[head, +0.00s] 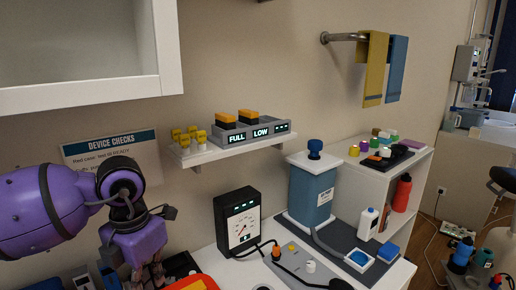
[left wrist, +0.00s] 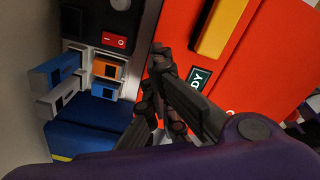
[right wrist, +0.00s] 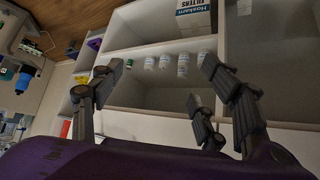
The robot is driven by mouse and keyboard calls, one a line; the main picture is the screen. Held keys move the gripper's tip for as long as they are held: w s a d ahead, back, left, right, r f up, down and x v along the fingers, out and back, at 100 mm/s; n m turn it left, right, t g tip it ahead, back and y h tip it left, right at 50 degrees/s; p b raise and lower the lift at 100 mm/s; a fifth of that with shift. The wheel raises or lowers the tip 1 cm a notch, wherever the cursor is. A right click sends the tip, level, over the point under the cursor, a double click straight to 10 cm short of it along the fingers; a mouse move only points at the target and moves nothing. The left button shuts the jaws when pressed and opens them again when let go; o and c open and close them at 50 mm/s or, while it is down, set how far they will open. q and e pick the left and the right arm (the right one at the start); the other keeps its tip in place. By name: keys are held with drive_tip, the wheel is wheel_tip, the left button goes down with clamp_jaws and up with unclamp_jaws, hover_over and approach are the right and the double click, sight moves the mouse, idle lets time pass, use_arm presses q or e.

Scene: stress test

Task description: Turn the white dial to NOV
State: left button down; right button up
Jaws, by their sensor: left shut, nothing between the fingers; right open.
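No month lettering such as NOV is readable. My left gripper (head: 145,278) is at the lower left of the head view, well left of the knob. In the left wrist view my left gripper (left wrist: 153,85) is shut and empty, in front of a red-orange device (left wrist: 200,50) with a READY label. My right gripper (right wrist: 160,75) is open and empty in the right wrist view, facing shelves; it does not show in the head view.
A black gauge box (head: 238,222) stands behind the grey panel. A blue-grey canister (head: 312,195) and a white bottle (head: 367,223) stand to its right. A dark cable crosses the panel. Blue and orange connectors (left wrist: 108,68) lie beside the red device.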

use_arm(q)
drive_tip(key=shift+s+a+f, duration=0.15)
drive_tip(key=shift+s+f, duration=0.2)
drive_tip(key=shift+f, duration=0.2)
use_arm(e)
drive_tip(key=shift+s+d+f, duration=0.15)
drive_tip(key=shift+s+f, duration=0.2)
drive_tip(key=shift+s, duration=0.25)
use_arm(q)
drive_tip(key=shift+s+d+p, duration=0.1)
drive_tip(key=shift+d+p, duration=0.1)
drive_tip(key=shift+p, duration=0.4)
use_arm(e)
drive_tip(key=shift+w+r, duration=0.7)
drive_tip(key=shift+w, duration=0.05)
drive_tip(key=shift+s+f, duration=0.15)
drive_tip(key=shift+s, duration=0.25)
use_arm(q)
drive_tip(key=shift+w+d+r, duration=0.1)
drive_tip(key=shift+w+d, duration=0.05)
drive_tip(key=shift+w, duration=0.15)
wheel_tip(320, 180, up, 6)
drive_tip(key=p, duration=0.2)
drive_tip(key=shift+w+r+p, duration=0.2)
drive_tip(key=shift+p, duration=0.15)
use_arm(e)
drive_tip(key=w+r+t, duration=0.1)
drive_tip(key=w+r, duration=0.3)
drive_tip(key=r, duration=0.1)
drive_tip(key=shift+a, duration=0.2)
